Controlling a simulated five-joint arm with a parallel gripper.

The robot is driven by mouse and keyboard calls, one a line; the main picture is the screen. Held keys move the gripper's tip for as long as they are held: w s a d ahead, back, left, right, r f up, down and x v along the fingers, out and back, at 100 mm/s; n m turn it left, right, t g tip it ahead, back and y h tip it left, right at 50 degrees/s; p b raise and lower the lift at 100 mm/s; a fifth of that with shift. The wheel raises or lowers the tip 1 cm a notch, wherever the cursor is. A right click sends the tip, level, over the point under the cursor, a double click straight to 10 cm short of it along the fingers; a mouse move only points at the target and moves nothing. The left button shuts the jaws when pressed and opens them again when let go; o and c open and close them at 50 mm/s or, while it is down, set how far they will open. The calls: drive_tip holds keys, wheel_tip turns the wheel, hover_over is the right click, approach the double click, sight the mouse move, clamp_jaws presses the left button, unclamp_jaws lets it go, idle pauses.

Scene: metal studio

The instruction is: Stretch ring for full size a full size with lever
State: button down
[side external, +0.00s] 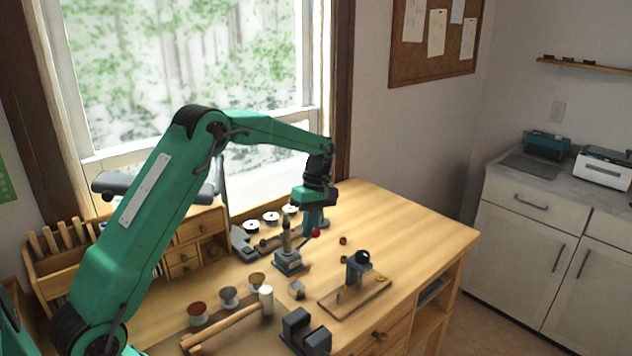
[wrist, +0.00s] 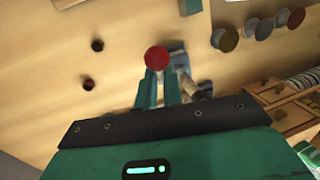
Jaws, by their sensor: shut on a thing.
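The ring stretcher (side external: 288,262) stands upright on the bench, a grey metal tool with a square base and a tapered post. Its lever ends in a red knob (side external: 315,233), which also shows in the wrist view (wrist: 157,58). My gripper (side external: 314,222) is at the lever from above, its fingers (wrist: 160,88) shut on the lever just by the red knob. Part of the stretcher's grey body (wrist: 180,62) shows behind the fingers in the wrist view. I cannot make out a ring on the post; it is too small or hidden.
A wooden board with a dark tool (side external: 357,285) stands to the right. Drawers (side external: 190,245) stand at the left.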

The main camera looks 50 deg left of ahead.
drive_tip(key=shift+s+a+f, duration=0.3)
drive_tip(key=shift+a, duration=0.15)
drive_tip(key=c, duration=1.5)
unclamp_jaws()
drive_tip(key=shift+o, duration=0.2)
drive_tip(key=shift+w+d+r, duration=0.1)
drive_tip(key=shift+r, duration=0.05)
drive_tip(key=shift+r, duration=0.15)
drive_tip(key=v, duration=0.7)
drive_tip(key=shift+r, duration=0.25)
drive_tip(key=shift+w, duration=0.1)
